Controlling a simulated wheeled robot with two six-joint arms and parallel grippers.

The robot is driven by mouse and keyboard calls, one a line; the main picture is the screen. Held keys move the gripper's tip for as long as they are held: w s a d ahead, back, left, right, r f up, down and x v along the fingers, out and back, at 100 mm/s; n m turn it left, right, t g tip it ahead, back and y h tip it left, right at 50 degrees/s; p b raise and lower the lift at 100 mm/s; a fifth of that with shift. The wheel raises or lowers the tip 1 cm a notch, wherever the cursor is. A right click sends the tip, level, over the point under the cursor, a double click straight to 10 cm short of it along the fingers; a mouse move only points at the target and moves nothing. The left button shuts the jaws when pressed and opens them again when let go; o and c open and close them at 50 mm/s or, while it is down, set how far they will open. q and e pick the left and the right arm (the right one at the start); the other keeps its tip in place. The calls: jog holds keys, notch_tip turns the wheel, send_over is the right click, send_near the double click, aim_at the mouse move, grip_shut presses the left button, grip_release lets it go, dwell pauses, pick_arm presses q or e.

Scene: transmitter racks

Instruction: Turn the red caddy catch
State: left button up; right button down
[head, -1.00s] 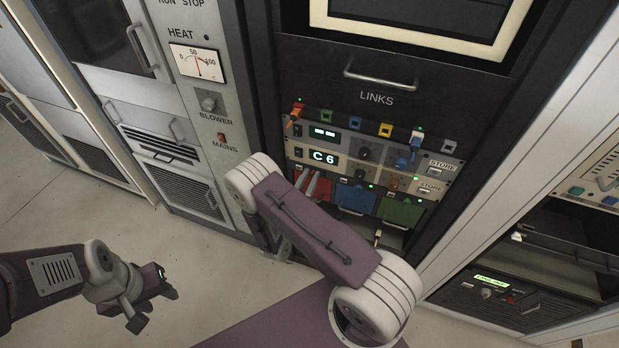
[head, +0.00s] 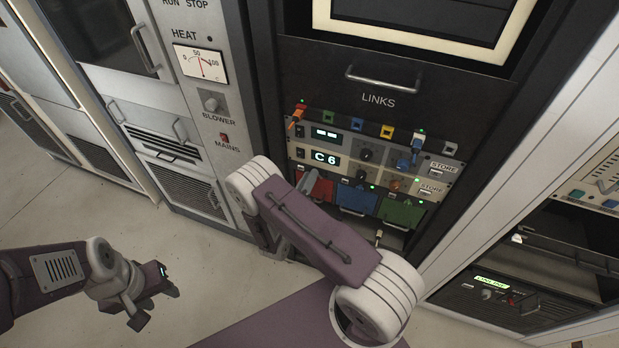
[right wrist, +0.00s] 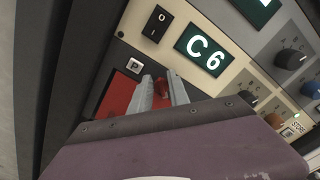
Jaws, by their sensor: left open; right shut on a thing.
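The red caddy (head: 321,189) sits in the lower row of the links rack, left of a blue one and a green one. In the right wrist view the red caddy's face (right wrist: 117,92) shows left of my fingers. My right gripper (right wrist: 165,88) is shut on a small red catch (right wrist: 170,85) between its two grey fingers. In the head view my right gripper (head: 304,185) is at the red caddy, partly hidden by my arm. My left gripper (head: 152,309) is open and empty over the floor at the lower left.
The blue caddy (head: 355,198) and green caddy (head: 402,211) sit right of the red one. Above are panels with a C6 display (head: 325,157), knobs and coloured plugs. A grey cabinet with a heat meter (head: 202,65) stands to the left.

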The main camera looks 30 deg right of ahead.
jog(key=shift+w+a+f+n, duration=0.1)
jog(key=shift+f+n, duration=0.1)
jog(key=shift+n, duration=1.9)
jog(key=shift+f+n, duration=0.2)
jog(key=shift+n, duration=2.2)
jog(key=c, duration=1.3)
grip_release()
jog(key=shift+o, duration=0.2)
jog(key=v, duration=0.9)
jog(key=shift+b, duration=0.3)
